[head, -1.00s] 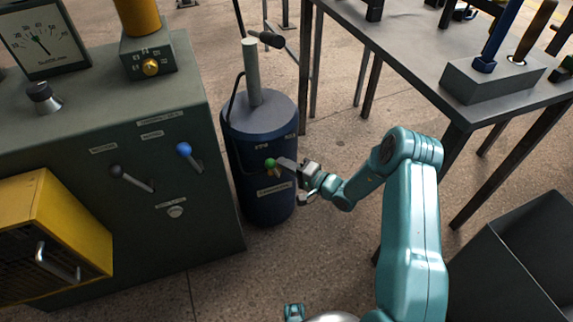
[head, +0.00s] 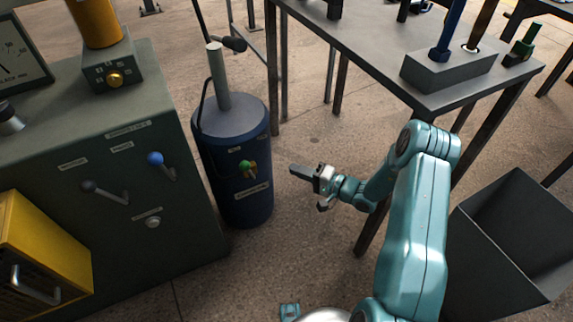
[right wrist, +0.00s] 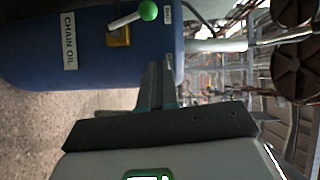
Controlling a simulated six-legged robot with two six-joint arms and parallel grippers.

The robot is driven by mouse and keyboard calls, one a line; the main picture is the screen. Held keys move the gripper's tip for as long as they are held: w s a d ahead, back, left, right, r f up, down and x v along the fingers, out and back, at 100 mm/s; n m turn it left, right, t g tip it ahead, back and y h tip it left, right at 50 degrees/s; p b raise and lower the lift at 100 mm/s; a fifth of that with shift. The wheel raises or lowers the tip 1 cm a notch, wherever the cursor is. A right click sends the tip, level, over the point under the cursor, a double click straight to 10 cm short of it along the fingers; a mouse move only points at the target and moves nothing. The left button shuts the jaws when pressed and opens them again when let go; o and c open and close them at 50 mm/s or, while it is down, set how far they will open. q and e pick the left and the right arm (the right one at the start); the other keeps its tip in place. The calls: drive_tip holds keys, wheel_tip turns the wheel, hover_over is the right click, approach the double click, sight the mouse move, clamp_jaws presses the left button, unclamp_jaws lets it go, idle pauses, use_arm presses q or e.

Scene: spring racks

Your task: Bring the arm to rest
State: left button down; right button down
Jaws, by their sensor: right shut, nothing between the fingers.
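My right gripper (head: 300,171) is shut and empty, to the right of the blue tank (head: 232,135) and clear of it. My right arm (head: 418,225) reaches in from the lower right with its elbow raised. In the right wrist view the shut fingers (right wrist: 158,88) point at the blue tank (right wrist: 60,30), labelled "CHAIN OIL". A small lever with a green ball (right wrist: 148,11) sits on a brass valve there, and the green ball (head: 244,166) also shows in the head view. My left gripper is not seen.
A green-grey cabinet (head: 100,225) with a black-knobbed and a blue-knobbed lever stands left. A dark table (head: 375,60) with a tool block (head: 425,75) stands behind my arm. A dark open bin (head: 470,265) is at lower right. Bare floor lies below my gripper.

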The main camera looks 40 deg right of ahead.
drive_tip(key=shift+s+d+r, duration=0.1)
drive_tip(key=shift+s+d, duration=0.05)
drive_tip(key=shift+s, duration=0.25)
drive_tip(key=s+a+f+n+g+y, duration=0.1)
drive_tip(key=s+a+f+g+y, duration=0.1)
drive_tip(key=s+a+f+g, duration=0.3)
drive_tip(key=a+n+g+y, duration=0.1)
drive_tip(key=a+g, duration=0.1)
drive_tip(key=a, duration=0.6)
drive_tip(key=s+a+f+n+g+y, duration=0.1)
drive_tip(key=s+a+f+g+y, duration=0.1)
drive_tip(key=s+a+f+g, duration=0.3)
drive_tip(key=s+a+f+n+g+h, duration=0.4)
drive_tip(key=s+a+n+g+h, duration=0.3)
drive_tip(key=s, duration=0.4)
drive_tip(key=a+r+t+p, duration=0.1)
drive_tip(key=a+r+p, duration=0.1)
drive_tip(key=r+p, duration=1)
drive_tip(key=w+a+r+t+p, duration=0.1)
drive_tip(key=a+r+t+p, duration=0.1)
drive_tip(key=r+p, duration=1)
drive_tip(key=shift+w+a+r+n, duration=0.3)
drive_tip(key=shift+r+n, duration=0.1)
drive_tip(key=shift+r, duration=0.2)
